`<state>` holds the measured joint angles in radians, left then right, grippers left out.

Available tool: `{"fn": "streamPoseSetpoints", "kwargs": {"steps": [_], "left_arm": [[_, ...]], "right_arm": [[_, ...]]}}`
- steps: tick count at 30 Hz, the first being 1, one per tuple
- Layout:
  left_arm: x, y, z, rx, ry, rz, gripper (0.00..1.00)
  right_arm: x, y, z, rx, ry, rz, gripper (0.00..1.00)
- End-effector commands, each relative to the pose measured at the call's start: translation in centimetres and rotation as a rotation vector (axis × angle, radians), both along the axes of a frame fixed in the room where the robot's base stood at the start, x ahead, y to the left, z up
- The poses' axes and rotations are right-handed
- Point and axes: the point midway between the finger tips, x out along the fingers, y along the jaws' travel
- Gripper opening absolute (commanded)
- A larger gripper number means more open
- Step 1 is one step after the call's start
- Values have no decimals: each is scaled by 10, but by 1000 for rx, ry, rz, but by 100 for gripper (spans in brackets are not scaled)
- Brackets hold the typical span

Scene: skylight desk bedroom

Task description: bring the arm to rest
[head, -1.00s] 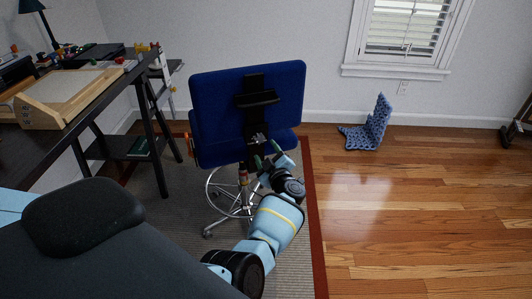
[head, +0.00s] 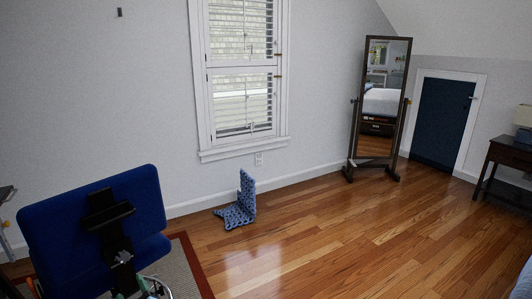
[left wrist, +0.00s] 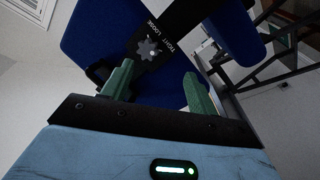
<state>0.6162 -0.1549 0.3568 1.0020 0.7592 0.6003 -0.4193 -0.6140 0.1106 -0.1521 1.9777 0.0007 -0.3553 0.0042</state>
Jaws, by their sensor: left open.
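My left gripper (left wrist: 157,88) is open in the left wrist view, its two green fingers apart with nothing held between them. Behind the fingers is the back of the blue office chair (left wrist: 90,35), with a black bracket and a grey star-shaped knob (left wrist: 148,48). In the head view the chair (head: 60,235) stands at the lower left. Only a small part of my left gripper (head: 148,288) shows at the bottom edge there, beside the chair's bracket; the rest is cut off. My right gripper is in neither view.
A blue perforated L-shaped object (head: 238,208) sits on the wood floor by the wall. A standing mirror (head: 381,100) and a dark side table (head: 508,158) are farther right. The wood floor (head: 320,235) in the middle is clear. A rug (head: 178,268) lies under the chair.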

Motion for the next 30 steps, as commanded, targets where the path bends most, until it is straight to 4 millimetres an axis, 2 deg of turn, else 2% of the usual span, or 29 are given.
{"fn": "streamPoseSetpoints", "kwargs": {"steps": [1, 5, 11, 14, 18, 24, 27, 30], "left_arm": [[-16, -2, -11, 43, 33, -53, 59], [-48, -18, -35, 131, 124, -209, 59], [-113, -56, -76, 228, 302, -449, 59], [-152, -78, -96, 262, 405, -565, 59], [-214, -111, -120, 290, 556, -718, 59], [-313, -154, -140, 303, 777, -907, 59], [-356, -170, -143, 300, 867, -974, 59], [-387, -180, -142, 295, 934, -1019, 59]], "right_arm": [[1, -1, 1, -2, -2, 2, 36], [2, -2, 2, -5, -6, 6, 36], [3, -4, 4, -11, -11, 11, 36], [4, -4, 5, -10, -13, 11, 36], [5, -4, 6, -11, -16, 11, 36], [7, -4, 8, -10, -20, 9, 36], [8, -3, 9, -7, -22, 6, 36], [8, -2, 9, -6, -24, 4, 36]]}}
